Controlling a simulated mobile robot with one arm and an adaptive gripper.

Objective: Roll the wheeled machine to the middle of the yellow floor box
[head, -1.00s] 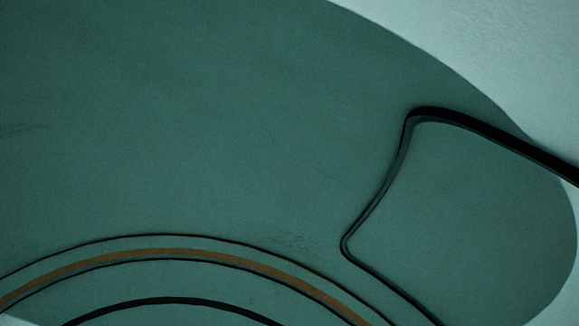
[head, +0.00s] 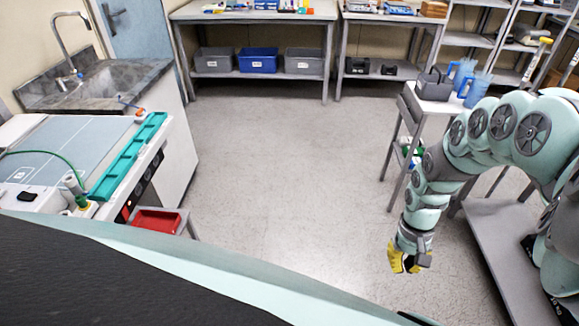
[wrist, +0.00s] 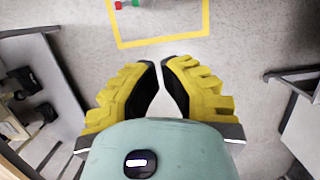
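The yellow floor box (wrist: 160,41) shows at the top of the wrist view as a yellow line on the grey floor. Only its near edge and parts of two sides are in frame. A small red piece (wrist: 118,5) and a green piece lie at or inside its upper left part, cut off by the frame edge. I cannot tell what they belong to. I cannot make out the wheeled machine for certain in either view. My gripper (head: 404,262) has yellow fingers and hangs over the floor at the right. In the wrist view (wrist: 160,68) its fingers stand apart with nothing between them.
A sink counter (head: 105,85) and a bench with a teal tray (head: 128,160) stand left. Tables with bins (head: 257,60) line the back wall. A white-topped stand (head: 432,105) with blue jugs is behind my arm. The middle floor (head: 285,150) is clear.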

